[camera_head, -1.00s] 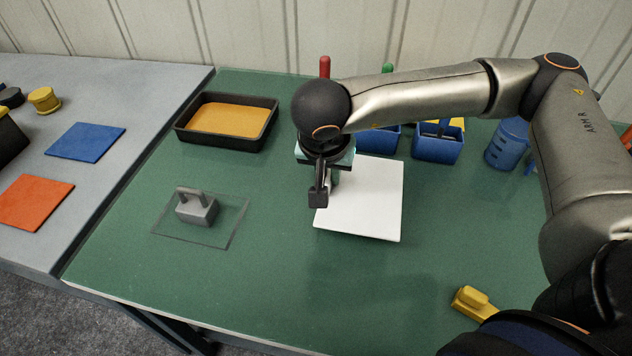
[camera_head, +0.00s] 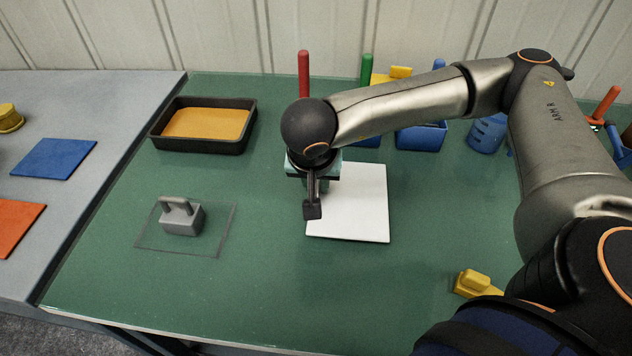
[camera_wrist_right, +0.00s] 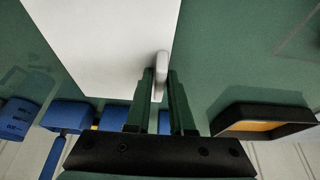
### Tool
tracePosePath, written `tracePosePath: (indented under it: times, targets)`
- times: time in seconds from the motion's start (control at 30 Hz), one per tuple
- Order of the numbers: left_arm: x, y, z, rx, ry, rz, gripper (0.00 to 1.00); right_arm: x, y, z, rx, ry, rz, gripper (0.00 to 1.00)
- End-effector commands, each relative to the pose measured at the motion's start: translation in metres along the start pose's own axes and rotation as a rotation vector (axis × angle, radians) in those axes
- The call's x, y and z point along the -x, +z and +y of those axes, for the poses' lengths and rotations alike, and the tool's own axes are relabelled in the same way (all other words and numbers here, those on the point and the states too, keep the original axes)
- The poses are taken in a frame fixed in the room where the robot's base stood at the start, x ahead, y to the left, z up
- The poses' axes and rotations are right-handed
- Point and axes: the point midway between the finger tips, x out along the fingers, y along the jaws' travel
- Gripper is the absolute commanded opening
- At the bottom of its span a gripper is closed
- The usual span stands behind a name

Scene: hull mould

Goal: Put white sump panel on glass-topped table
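The white sump panel (camera_head: 362,205) lies flat over the green table (camera_head: 270,290), right of middle; I cannot tell whether it rests on the table. My right gripper (camera_head: 312,208) is at its left edge. In the right wrist view the panel (camera_wrist_right: 105,45) extends left of the fingers. There my right gripper (camera_wrist_right: 162,85) has a pale rounded tab of the panel between its fingers and appears closed on it. My left gripper is out of view. I cannot tell which table has the glass top.
A black tray (camera_head: 205,140) with orange filling stands behind. Blue bins (camera_head: 420,138) stand beyond the panel. A yellow tool (camera_head: 475,283) lies front right. A grey table (camera_head: 110,170) adjoins left.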

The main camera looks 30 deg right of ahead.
Motion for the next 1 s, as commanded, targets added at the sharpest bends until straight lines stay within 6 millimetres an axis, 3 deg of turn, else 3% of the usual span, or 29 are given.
tracePosePath:
  times: [0.2,0.57,1.0]
  targets:
    - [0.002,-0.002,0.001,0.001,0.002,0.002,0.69,0.001,0.000,0.000,-0.001,0.000,0.000,0.45]
    - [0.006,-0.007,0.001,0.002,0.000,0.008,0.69,0.008,-0.003,-0.001,-0.001,-0.002,0.001,0.45]
    - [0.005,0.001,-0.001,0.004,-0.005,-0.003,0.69,0.096,-0.002,-0.001,0.001,-0.005,0.002,0.45]
